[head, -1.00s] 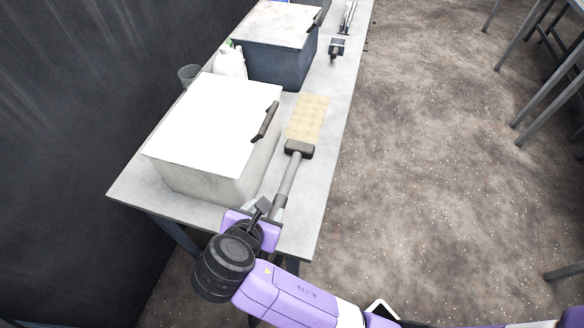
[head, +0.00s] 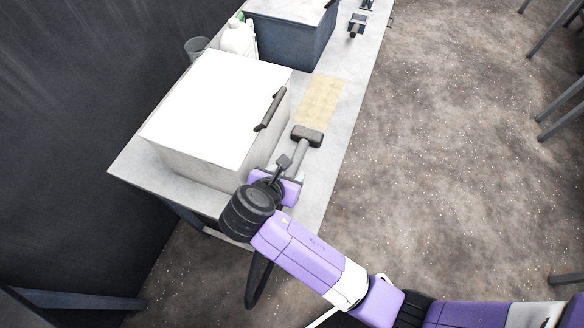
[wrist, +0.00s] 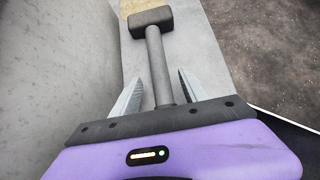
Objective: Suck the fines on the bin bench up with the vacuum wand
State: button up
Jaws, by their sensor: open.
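The vacuum wand has a dark block-shaped head (head: 308,135) and a grey tube (wrist: 158,65). It lies along the bin bench (head: 349,112), its head at the near edge of the fines. The fines (head: 322,97) are a flat, pale yellow patch on the bench top. My gripper (wrist: 160,76) is open, with one finger on each side of the tube. A gap shows between each finger and the tube in the wrist view. My wrist hides the tube's rear part in the head view.
A white-lidded bin (head: 215,105) with a dark handle stands close left of the wand. A blue bin (head: 290,42), a white bottle (head: 238,38) and a grey cup (head: 196,48) stand farther back. A dark hose (head: 257,280) hangs below my arm.

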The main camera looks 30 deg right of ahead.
jog(key=shift+x, duration=1.3)
grip_shut()
jog(key=shift+r, duration=0.1)
notch_tip(320, 180, up, 28)
jog(key=p, duration=0.7)
